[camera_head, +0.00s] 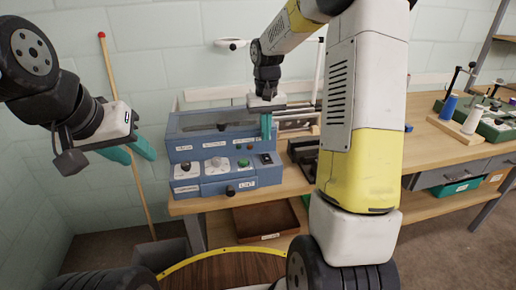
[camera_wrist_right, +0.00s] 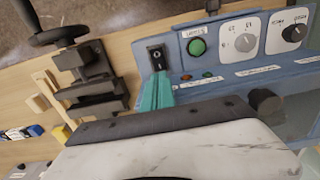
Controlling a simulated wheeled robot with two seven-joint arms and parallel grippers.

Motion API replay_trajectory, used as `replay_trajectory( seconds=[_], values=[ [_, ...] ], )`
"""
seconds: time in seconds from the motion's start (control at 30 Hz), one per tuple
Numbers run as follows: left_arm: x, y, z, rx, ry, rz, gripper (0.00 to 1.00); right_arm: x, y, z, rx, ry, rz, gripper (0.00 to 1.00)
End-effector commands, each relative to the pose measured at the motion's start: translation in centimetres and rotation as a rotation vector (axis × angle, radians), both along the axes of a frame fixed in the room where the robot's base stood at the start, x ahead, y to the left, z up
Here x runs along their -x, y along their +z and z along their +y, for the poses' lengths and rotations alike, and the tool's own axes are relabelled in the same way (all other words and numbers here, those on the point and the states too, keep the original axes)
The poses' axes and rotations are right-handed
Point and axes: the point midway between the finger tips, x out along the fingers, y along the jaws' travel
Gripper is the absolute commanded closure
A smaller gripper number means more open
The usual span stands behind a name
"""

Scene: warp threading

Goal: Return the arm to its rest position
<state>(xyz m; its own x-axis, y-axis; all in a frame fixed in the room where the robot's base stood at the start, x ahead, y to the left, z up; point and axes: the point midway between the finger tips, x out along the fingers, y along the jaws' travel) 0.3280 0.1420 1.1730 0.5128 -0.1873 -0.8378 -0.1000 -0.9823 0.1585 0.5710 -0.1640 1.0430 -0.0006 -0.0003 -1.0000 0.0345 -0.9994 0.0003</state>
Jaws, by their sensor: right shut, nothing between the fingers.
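My right gripper (camera_head: 266,136) has teal fingers pointing down, shut with nothing between them. It hangs over the right part of the blue machine (camera_head: 228,188), near the green button (camera_head: 243,163) and black rocker switch (camera_head: 267,159). In the right wrist view the shut fingers (camera_wrist_right: 157,94) appear beside the rocker switch (camera_wrist_right: 156,56), below the green button (camera_wrist_right: 197,46); contact cannot be told. My left gripper (camera_head: 140,154) is at the left, empty, its teal fingers spread apart, in the air away from the machine.
The machine stands on a wooden bench (camera_head: 430,147). A black clamp-like fixture (camera_wrist_right: 88,72) stands beside it. A long red-tipped pole (camera_head: 126,135) leans on the left wall. A brown bin (camera_head: 268,224) is below the bench. Spools (camera_head: 447,107) and a green tray stand at the right.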

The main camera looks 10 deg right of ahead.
Motion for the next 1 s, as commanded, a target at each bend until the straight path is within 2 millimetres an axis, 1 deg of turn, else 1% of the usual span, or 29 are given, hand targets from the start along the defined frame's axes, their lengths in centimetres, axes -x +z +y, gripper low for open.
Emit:
replay_trajectory(
  seconds=[0.1,0.2,0.5,0.57,0.63,0.67,0.77,0.8,0.87,0.9,0.97,1.0],
  values=[
    [0.0,0.0,0.0,0.000,0.000,0.000,0.64,-0.1,0.8,0.0,0.000,0.000,-0.002,1.00],
    [0.0,0.0,0.0,0.000,0.000,0.000,0.64,0.0,1.2,0.0,0.000,-0.001,-0.001,1.00],
    [0.0,0.0,0.0,0.000,0.000,0.000,0.64,0.0,1.3,0.0,0.000,0.000,-0.002,1.00],
    [0.0,0.0,0.0,0.000,0.000,0.000,0.64,0.3,1.7,0.0,-0.001,0.000,-0.009,1.00],
    [0.0,0.0,0.0,0.000,0.000,0.000,0.64,1.0,2.6,0.1,-0.003,0.001,-0.027,1.00],
    [0.0,0.0,0.0,0.000,0.000,0.000,0.64,1.4,3.3,0.1,-0.005,0.002,-0.039,1.00],
    [0.0,0.0,0.0,0.000,0.000,0.000,0.64,3.8,5.9,0.3,-0.013,0.008,-0.096,1.00],
    [0.0,0.0,0.0,0.000,0.000,0.000,0.64,5.0,7.1,0.4,-0.020,0.008,-0.123,1.00],
    [0.0,0.0,0.0,0.000,0.000,0.000,0.64,7.0,8.7,0.5,-0.030,0.011,-0.167,1.00],
    [0.0,0.0,0.0,0.000,0.000,0.000,0.64,8.3,9.6,0.6,-0.038,0.012,-0.195,1.00],
    [0.0,0.0,0.0,0.000,0.000,0.000,0.64,10.4,10.8,0.7,-0.051,0.013,-0.236,1.00],
    [0.0,0.0,0.0,0.000,0.000,0.000,0.64,11.7,11.4,0.9,-0.061,0.015,-0.265,1.00]
  ],
)
